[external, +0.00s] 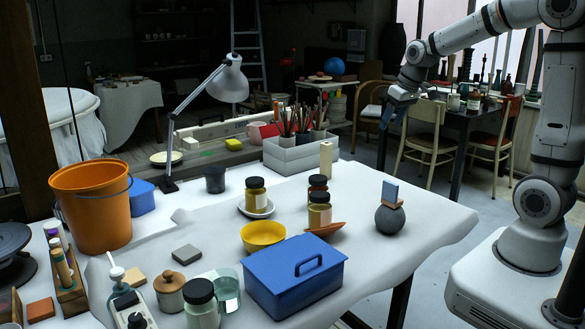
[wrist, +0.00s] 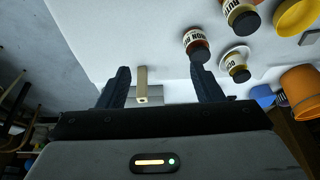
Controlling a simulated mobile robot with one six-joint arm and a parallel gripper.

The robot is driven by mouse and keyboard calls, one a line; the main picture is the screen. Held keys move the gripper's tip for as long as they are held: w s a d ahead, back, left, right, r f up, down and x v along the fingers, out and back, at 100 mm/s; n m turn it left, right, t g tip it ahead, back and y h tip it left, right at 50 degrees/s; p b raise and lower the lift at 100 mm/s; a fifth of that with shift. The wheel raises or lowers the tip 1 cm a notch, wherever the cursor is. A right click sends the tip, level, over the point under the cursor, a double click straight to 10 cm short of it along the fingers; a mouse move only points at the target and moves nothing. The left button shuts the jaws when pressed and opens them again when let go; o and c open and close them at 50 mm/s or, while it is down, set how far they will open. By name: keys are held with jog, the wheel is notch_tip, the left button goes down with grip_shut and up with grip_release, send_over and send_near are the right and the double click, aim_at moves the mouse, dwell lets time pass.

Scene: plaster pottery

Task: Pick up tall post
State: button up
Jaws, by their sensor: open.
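The tall post (external: 326,160) is a slim beige block standing upright on the white-covered table, beside the grey box of brushes. In the wrist view the post (wrist: 142,84) shows between my two dark fingers, nearer the left one, but further off than they are. My gripper (external: 391,118) is in the air at the upper right of the post in the external view, apart from it. Its fingers also show spread in the wrist view (wrist: 160,72), with nothing held between them.
The grey brush box (external: 300,155) stands just left of the post. A blue lidded box (external: 294,278) is at the front.

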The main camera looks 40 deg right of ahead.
jog(key=w+d+f, duration=0.1)
jog(key=w+f, duration=0.1)
jog(key=w, duration=0.6)
jog(key=w+d+f, duration=0.2)
jog(key=w+f, duration=0.1)
jog(key=w, duration=0.6)
jog(key=n+t, duration=0.1)
jog(key=t, duration=0.1)
send_near(329, 143)
notch_tip(329, 143, down, 4)
jog(key=shift+w+a+f+p, duration=0.2)
jog(key=shift+w+f+p, duration=0.2)
jog(key=shift+w+f, duration=0.15)
jog(key=shift+w+a+f+p, duration=0.2)
jog(key=shift+w+f+p, duration=0.2)
jog(key=shift+f, duration=0.2)
jog(key=shift+w+a+f+p, duration=0.1)
jog(key=shift+w+f+p, duration=0.2)
jog(key=shift+w+f, duration=0.25)
jog(key=shift+w+p+x, duration=0.15)
jog(key=shift+p+x, duration=0.15)
jog(key=shift+x, duration=0.7)
jog(key=shift+w+p+x, duration=0.15)
jog(key=shift+p+x, duration=0.15)
jog(key=shift+x, duration=0.7)
jog(key=shift+a+r, duration=0.1)
jog(key=shift+r, duration=0.1)
jog(key=shift+c, duration=0.3)
grip_shut()
